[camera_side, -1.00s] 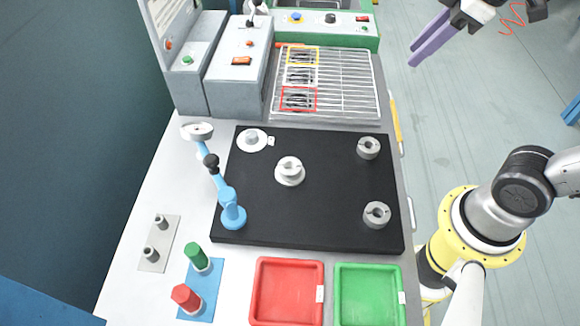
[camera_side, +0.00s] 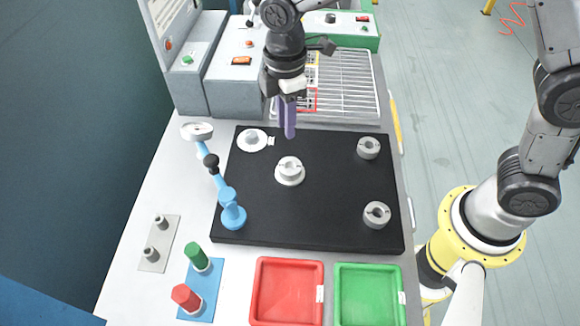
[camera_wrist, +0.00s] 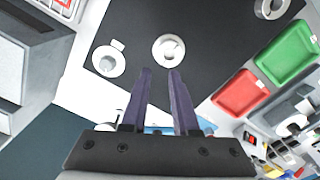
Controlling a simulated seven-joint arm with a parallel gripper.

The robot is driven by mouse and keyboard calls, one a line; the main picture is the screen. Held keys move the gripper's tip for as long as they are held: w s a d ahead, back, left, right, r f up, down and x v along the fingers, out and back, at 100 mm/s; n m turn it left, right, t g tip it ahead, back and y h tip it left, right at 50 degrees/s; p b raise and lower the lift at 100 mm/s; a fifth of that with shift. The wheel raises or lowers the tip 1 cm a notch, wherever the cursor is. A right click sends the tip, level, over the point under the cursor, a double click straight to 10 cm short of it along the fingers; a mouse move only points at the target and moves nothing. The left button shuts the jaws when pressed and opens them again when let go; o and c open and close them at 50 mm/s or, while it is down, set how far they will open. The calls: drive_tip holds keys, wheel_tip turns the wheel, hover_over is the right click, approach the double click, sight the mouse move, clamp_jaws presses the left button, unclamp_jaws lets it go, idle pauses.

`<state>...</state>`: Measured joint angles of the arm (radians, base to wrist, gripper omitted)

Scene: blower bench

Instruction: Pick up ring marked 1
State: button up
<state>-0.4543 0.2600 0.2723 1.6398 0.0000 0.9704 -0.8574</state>
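Three grey slotted rings show on the black mat (camera_side: 325,220). One ring (camera_side: 290,164) sits on a white round base near the middle, one ring (camera_side: 368,148) lies at the far right, and one ring (camera_side: 377,214) at the near right. I cannot read a mark 1 on any of them. My gripper (camera_side: 288,136) points down over the mat's far edge, behind the middle ring, with its purple fingers empty. In the wrist view, the fingertips (camera_wrist: 159,70) stand apart, with the middle ring (camera_wrist: 168,48) just beyond them.
A white disc with a grey hub (camera_side: 251,140) lies left of my gripper. A blue jointed stand (camera_side: 231,213) rises at the mat's left. A wire rack (camera_side: 350,85) is behind. Red (camera_side: 287,291) and green (camera_side: 369,295) trays stand in front. The mat's near middle is clear.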

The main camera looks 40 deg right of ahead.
sight(287, 160)
wheel_tip(287, 160, down, 11)
drive_tip(key=shift+s, duration=0.1)
clamp_jaws()
idle(0.5)
drive_tip(key=shift+a, duration=0.1)
idle(1.2)
